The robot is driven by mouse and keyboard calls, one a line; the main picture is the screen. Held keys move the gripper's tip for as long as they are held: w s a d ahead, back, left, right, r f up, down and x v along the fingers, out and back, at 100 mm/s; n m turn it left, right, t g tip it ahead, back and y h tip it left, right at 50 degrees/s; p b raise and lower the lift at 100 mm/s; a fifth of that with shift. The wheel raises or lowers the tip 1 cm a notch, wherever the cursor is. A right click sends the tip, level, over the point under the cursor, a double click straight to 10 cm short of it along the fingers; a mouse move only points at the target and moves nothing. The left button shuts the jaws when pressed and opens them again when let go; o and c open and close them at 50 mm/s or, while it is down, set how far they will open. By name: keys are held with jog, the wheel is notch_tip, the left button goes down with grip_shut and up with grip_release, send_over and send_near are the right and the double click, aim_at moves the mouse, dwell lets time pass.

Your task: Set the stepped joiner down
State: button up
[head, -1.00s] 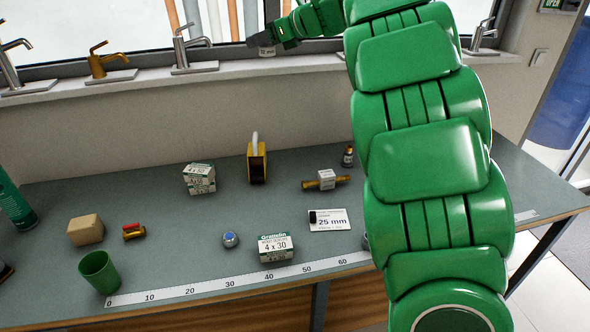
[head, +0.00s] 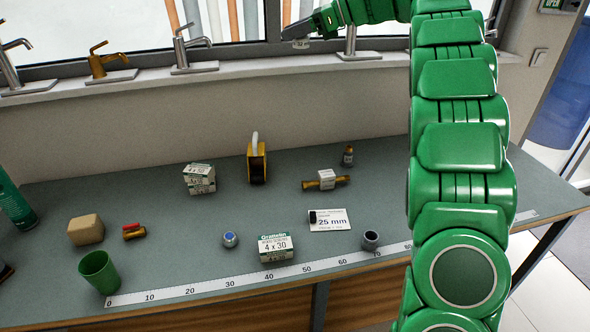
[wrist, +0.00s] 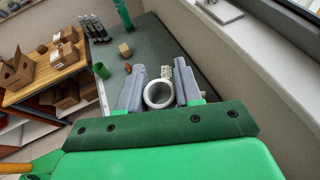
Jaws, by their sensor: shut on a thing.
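The stepped joiner (wrist: 158,94) is a pale grey ring-shaped piece between my gripper's (wrist: 160,88) two grey fingers in the wrist view, with its round open end facing the camera. In the head view my gripper (head: 294,34) is high above the bench, in front of the window sill, and is shut on the joiner. A small pale part of the joiner (head: 301,43) shows under the fingers. Its stepped shape cannot be made out.
The grey bench (head: 190,245) holds a grey open fitting (head: 370,240), a grey-blue fitting (head: 230,239), screw boxes (head: 275,248), a 25 mm card (head: 330,220), a brass valve (head: 325,180) and a green cup (head: 99,271). A ruler strip (head: 200,287) runs along the front. Taps line the sill.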

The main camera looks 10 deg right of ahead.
jog(key=shift+s+d, duration=0.1)
jog(key=shift+d, duration=0.35)
notch_tip(320, 180, down, 35)
jog(key=shift+a+r, duration=0.1)
jog(key=shift+r, duration=0.05)
jog(key=shift+w+d+f, duration=0.15)
jog(key=shift+w+f, duration=1.4)
jog(key=shift+w, duration=0.65)
jog(key=shift+w+d+f, duration=0.15)
jog(key=shift+w+f, duration=1.35)
jog(key=shift+w, duration=0.75)
jog(key=shift+w+d+f, duration=0.15)
jog(key=shift+w+f, duration=1.4)
jog(key=shift+w, duration=0.65)
jog(key=shift+w+f, duration=0.3)
jog(key=shift+f, duration=1.65)
